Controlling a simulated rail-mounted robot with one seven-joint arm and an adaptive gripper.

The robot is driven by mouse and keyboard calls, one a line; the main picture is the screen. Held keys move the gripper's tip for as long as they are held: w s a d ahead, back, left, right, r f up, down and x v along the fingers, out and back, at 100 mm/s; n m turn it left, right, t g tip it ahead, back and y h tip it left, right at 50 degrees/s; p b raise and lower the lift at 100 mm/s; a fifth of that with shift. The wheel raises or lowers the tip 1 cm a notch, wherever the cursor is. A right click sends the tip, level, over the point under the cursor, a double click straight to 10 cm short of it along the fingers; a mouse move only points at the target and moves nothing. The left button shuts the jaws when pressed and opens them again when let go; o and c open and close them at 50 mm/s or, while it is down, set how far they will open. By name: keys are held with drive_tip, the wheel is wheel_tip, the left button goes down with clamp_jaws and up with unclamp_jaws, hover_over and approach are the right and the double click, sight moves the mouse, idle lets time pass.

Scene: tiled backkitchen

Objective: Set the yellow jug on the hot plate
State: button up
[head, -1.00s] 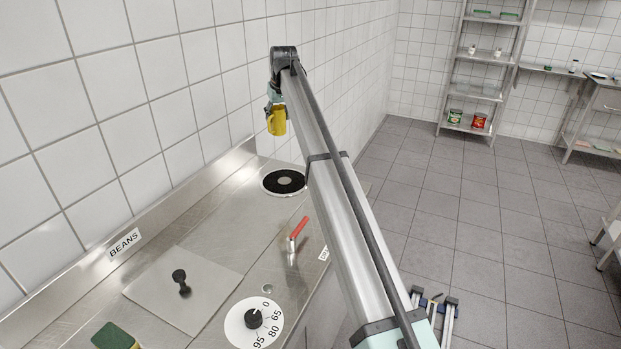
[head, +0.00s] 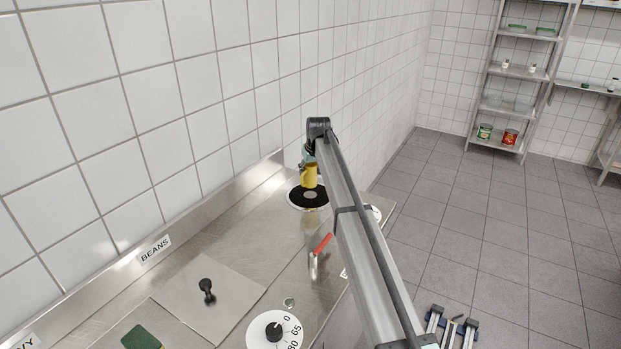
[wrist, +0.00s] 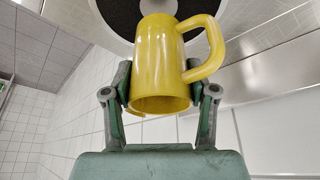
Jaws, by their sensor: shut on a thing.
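The yellow jug (head: 310,177) hangs at the end of my arm in the head view, in front of or over the round black hot plate (head: 301,201). In the wrist view the jug (wrist: 160,60) sits between both fingers of my gripper (wrist: 160,82), with its handle to the right. My gripper is shut on the jug's body. The dark hot plate (wrist: 118,12) shows behind the jug's far end in the wrist view. I cannot tell whether the jug touches the plate. In the head view my gripper (head: 309,160) is partly hidden by my arm.
The steel counter (head: 240,235) runs along the tiled wall. It carries a red-handled tap (head: 321,245), a lid with a black knob (head: 206,288), a dial (head: 272,333) and a green sponge-like block (head: 141,338).

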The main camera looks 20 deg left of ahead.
sight(311, 179)
drive_tip(key=shift+f+p, duration=0.6)
drive_tip(key=shift+f, duration=1.5)
drive_tip(key=shift+f, duration=0.15)
drive_tip(key=o, duration=1.4)
drive_tip(key=b+v, duration=0.3)
drive_tip(key=v, duration=0.9)
